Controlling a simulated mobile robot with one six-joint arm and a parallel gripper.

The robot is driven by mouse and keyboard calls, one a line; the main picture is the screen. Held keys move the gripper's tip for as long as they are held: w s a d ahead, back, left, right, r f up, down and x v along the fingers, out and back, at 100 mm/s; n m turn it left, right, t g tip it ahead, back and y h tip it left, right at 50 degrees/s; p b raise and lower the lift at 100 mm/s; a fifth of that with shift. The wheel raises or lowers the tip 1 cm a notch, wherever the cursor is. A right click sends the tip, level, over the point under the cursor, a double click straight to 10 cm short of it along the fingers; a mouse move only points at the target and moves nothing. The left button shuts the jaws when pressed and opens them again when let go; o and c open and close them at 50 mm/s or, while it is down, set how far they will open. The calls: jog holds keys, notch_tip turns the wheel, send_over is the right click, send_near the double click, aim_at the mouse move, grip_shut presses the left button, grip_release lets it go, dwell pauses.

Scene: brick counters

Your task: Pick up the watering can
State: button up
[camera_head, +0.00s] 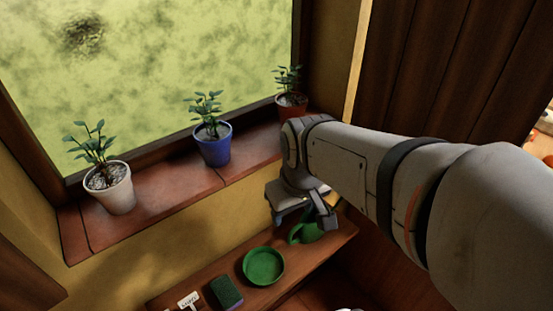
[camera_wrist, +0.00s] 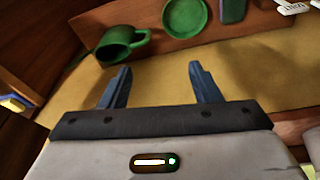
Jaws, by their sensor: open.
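A green watering can (camera_head: 305,233) is on the low wooden shelf, partly hidden behind my gripper (camera_head: 302,214) in the head view. In the wrist view the watering can (camera_wrist: 117,44) shows at the upper left, with a dark opening and a looped handle on its right side. My gripper (camera_wrist: 158,68) is open and empty. Its two blue-grey fingers point towards the yellow wall, and the can appears beyond the left fingertip, apart from it.
A round green dish (camera_head: 263,266), a dark green sponge-like block (camera_head: 226,291) and a white label (camera_head: 189,301) share the shelf (camera_head: 333,243). Above, the brick sill (camera_head: 160,202) holds a white pot (camera_head: 110,190), a blue pot (camera_head: 213,150) and a terracotta pot (camera_head: 291,108), each with a plant.

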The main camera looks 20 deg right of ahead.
jog(key=o, duration=0.4)
jog(key=w+d+f+n, duration=0.1)
jog(key=w+f+n, duration=0.1)
jog(key=w+d+f+n, duration=0.2)
jog(key=n, duration=0.1)
jog(key=w+d+f+n+g, duration=0.1)
jog(key=w+f+n, duration=0.1)
jog(key=n, duration=0.1)
jog(key=shift+w+d, duration=0.15)
jog(key=shift+d, duration=0.15)
jog(key=n+g, duration=0.2)
jog(key=n, duration=0.9)
send_near(314, 225)
jog(key=f, duration=0.2)
jog(key=w+d+f, duration=0.1)
jog(key=w+f, duration=0.1)
jog(key=f, duration=0.1)
jog(key=shift+w+d+f, duration=0.2)
jog(key=shift+f, duration=0.15)
jog(key=shift+w+d+f+n, duration=0.1)
jog(key=shift+d+f+n, duration=0.2)
jog(key=shift+f+n, duration=0.35)
jog(key=shift+a+f, duration=0.2)
jog(key=shift+f, duration=3.55)
